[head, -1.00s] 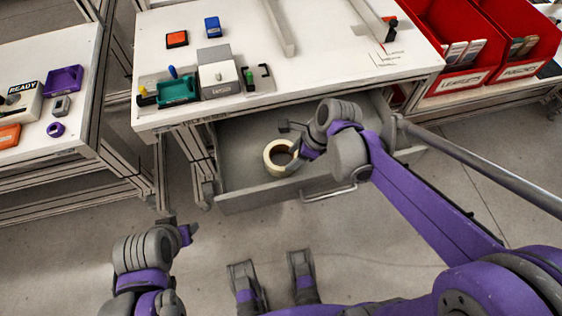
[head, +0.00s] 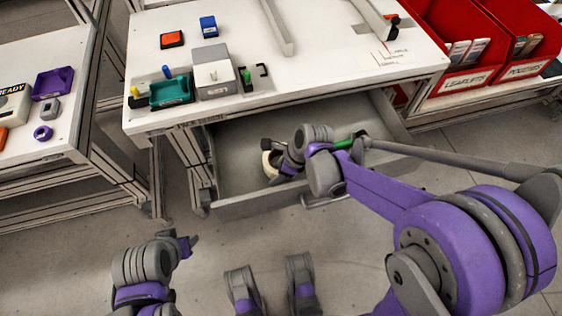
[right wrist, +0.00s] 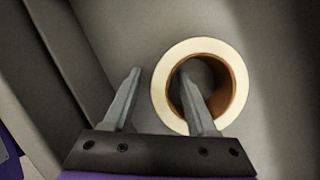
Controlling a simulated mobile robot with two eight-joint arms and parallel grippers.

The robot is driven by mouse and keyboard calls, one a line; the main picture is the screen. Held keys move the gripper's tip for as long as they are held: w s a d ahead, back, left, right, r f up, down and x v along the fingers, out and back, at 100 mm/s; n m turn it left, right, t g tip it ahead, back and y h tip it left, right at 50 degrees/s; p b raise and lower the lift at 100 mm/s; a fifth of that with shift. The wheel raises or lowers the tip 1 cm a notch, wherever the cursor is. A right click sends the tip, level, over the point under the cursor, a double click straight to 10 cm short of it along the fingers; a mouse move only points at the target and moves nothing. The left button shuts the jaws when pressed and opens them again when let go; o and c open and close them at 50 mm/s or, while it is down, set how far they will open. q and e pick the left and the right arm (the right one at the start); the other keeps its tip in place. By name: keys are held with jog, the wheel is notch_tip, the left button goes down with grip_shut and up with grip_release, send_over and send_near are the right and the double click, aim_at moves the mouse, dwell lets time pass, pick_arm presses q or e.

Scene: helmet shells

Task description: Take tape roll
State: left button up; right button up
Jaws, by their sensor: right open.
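The cream tape roll (head: 267,166) with a brown core lies flat in the open grey drawer (head: 250,206). In the head view my right gripper partly covers it. In the right wrist view the tape roll (right wrist: 243,85) shows almost whole. My right gripper (right wrist: 159,72) is open over it. One finger overlaps the roll's hole and the other is outside its left side, so the ring's left wall is between them. I cannot tell how deep the fingers reach. My left gripper (head: 188,245) is low, away from the drawer; its jaws are too small to read.
The white worktop (head: 310,75) above the drawer holds a grey box (head: 214,80), a teal tray (head: 171,91) and small blocks. Red bins (head: 452,35) stand at the right. A green item (head: 344,144) shows partly behind my right arm. Another table stands at the left.

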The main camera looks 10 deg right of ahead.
grip_shut()
dwell(0.5)
